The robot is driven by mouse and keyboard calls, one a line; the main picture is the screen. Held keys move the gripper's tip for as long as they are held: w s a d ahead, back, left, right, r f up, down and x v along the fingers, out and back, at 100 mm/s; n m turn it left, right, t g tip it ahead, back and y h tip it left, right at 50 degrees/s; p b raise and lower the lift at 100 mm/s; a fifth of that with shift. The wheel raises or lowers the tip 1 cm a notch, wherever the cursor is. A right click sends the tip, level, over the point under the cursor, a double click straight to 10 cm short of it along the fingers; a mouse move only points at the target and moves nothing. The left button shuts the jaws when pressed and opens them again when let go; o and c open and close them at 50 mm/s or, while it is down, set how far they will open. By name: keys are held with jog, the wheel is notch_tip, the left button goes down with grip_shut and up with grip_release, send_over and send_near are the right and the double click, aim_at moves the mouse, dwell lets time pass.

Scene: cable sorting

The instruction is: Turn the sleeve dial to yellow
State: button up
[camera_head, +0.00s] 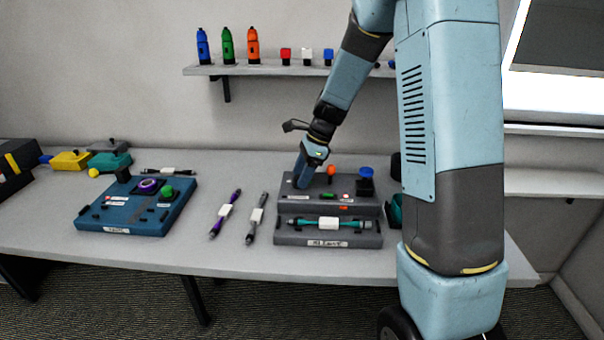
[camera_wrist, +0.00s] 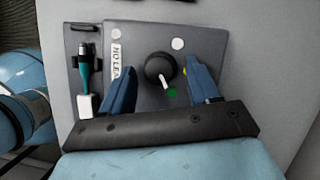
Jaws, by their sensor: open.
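The sleeve dial (camera_wrist: 160,66) is a round black knob with a white pointer, seen in the wrist view on a dark grey panel (camera_wrist: 205,40). The pointer is angled toward a green dot (camera_wrist: 172,92). A yellow dot (camera_wrist: 185,71) is partly hidden beside my right finger. A white dot (camera_wrist: 177,43) lies on the dial's far side. My gripper (camera_wrist: 159,72) is open, with one blue finger on each side of the knob; no contact is visible. In the head view, my gripper (camera_head: 302,172) is over the left part of the grey station (camera_head: 290,237), and I cannot make out the dial there.
A teal cable (camera_head: 327,223) with a white tag lies in the station's front tray. A blue knob (camera_head: 365,172) stands at its right. Two cables (camera_head: 225,211) (camera_head: 256,217) lie on the table to the left, beside a blue station (camera_head: 125,222). A wall shelf (camera_head: 260,70) holds bottles.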

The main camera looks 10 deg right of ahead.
jog(key=shift+c, duration=0.4)
jog(key=c, duration=1)
jog(key=shift+o, duration=0.2)
jog(key=n, duration=0.2)
jog(key=n+g, duration=0.2)
jog(key=n, duration=0.1)
jog(key=shift+w+a+n+h, duration=0.1)
jog(key=shift+w+n+h, duration=0.2)
jog(key=n, duration=0.3)
jog(key=n+g+h, duration=0.1)
jog(key=n, duration=0.1)
jog(key=shift+w+a+n+g, duration=0.15)
jog(key=shift+n+g, duration=0.15)
jog(key=shift+n, duration=0.1)
jog(key=shift+n+h, duration=0.3)
jog(key=o, duration=1)
